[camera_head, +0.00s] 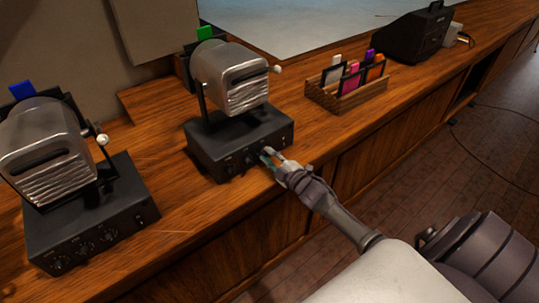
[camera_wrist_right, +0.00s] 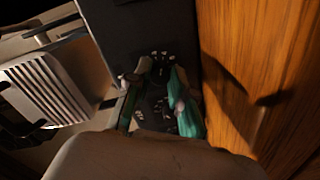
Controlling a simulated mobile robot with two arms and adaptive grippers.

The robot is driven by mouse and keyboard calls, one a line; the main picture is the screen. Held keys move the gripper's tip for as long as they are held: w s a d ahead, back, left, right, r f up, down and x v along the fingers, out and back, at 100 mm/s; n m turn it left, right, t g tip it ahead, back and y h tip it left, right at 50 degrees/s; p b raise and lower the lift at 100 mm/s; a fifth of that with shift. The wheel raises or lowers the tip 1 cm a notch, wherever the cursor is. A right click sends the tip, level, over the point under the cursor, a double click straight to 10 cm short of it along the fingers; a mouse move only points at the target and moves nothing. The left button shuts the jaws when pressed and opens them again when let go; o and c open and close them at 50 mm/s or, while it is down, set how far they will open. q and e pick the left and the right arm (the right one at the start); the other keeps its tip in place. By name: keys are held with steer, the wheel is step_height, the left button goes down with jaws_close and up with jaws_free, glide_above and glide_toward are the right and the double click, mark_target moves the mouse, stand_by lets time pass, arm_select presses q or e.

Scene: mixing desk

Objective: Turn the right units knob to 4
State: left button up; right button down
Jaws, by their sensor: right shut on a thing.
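The right machine (camera_head: 212,155) has a black base with a row of small knobs on its front panel. My right gripper (camera_head: 267,156) is at the right part of that panel, its fingers shut on a knob that they mostly hide. In the right wrist view the two teal-padded fingers (camera_wrist_right: 160,82) stand against the black panel (camera_wrist_right: 125,40), with white dial markings (camera_wrist_right: 160,56) around and between them. I cannot read the number the knob points to, nor tell surely which knob is held. My left gripper is not in view.
A second, similar machine (camera_head: 125,205) stands at the left. Bare desk lies between the machines. The desk's front edge runs under my right arm.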

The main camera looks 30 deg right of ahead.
steer(key=shift+m, duration=0.8)
steer(key=c, duration=1)
jaws_free()
steer(key=shift+s, duration=0.15)
steer(key=s+d, duration=0.1)
steer(key=s, duration=1)
steer(key=shift+s+r, duration=0.35)
